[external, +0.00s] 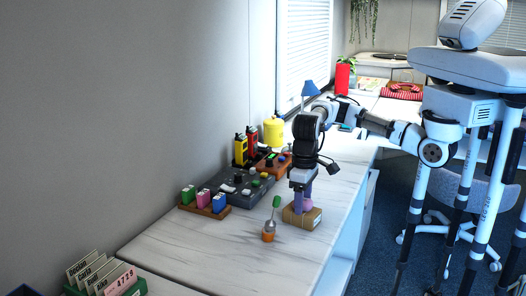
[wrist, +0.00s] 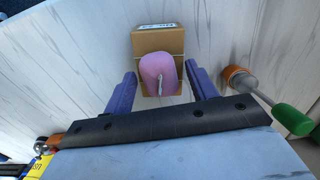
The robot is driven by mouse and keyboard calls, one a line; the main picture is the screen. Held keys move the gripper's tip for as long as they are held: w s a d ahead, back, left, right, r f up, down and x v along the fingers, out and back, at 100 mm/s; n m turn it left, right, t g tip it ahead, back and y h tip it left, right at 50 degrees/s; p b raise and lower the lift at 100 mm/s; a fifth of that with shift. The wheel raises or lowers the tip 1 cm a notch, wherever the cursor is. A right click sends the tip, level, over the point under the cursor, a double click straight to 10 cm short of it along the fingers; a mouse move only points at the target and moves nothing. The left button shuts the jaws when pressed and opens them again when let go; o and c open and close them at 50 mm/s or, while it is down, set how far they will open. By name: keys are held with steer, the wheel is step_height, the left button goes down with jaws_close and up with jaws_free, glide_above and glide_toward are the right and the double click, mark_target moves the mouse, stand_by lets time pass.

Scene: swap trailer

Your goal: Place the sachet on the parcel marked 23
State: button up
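A pink sachet (wrist: 158,70) lies against the top of a brown cardboard parcel (wrist: 145,42) in the wrist view. The parcel also shows on the near end of the counter in the external view (external: 302,218). A white label with dark print (wrist: 157,27) is at the parcel's far edge; I cannot read its number. My gripper (wrist: 160,75) points down over the parcel, its purple fingers apart on either side of the sachet with a small gap at each side. In the external view my gripper (external: 303,200) is just above the parcel, and the sachet is hard to make out there.
A grey tray (external: 236,190) of small items and a wooden rack of coloured blocks (external: 205,206) are by the wall.

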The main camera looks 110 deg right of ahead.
step_height(320, 180, up, 12)
steer(key=shift+r, duration=0.15)
stand_by(0.5)
